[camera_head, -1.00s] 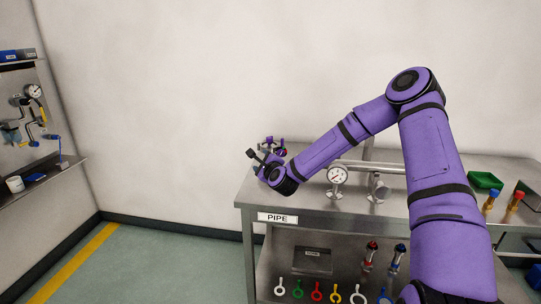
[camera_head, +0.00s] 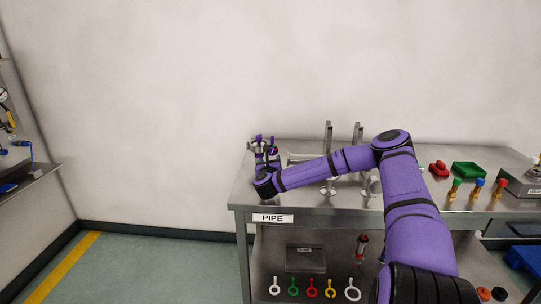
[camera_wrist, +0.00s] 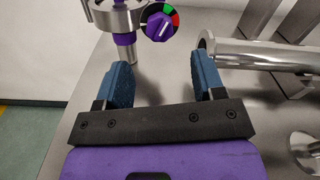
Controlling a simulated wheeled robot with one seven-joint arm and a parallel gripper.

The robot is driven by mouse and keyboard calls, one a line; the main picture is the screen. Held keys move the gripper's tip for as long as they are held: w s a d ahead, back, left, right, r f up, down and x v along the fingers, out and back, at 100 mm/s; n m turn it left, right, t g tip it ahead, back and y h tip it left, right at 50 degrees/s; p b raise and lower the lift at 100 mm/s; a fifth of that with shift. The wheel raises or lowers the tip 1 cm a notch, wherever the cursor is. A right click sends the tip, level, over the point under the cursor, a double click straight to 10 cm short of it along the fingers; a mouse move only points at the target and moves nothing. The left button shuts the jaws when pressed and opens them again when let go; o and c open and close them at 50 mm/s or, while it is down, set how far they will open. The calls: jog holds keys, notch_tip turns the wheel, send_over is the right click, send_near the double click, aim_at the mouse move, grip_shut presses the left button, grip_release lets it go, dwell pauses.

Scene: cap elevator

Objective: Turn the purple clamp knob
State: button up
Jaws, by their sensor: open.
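The purple clamp knob (camera_wrist: 158,27) sits on a round dial with green and red marks, at the top of the wrist view. In the head view my gripper (camera_head: 268,158) is at the table's left end by the clamp; the knob is too small to make out there.
A metal pipe (camera_wrist: 255,55) lies close to my right finger. The steel table (camera_head: 240,198) has a PIPE label (camera_head: 272,218) on its front edge. A green tray (camera_head: 469,169) and several coloured-top fittings (camera_head: 478,187) stand to the right.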

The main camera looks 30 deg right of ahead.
aim_at(271, 154)
jog(key=x, duration=0.7)
jog(key=c, duration=0.9)
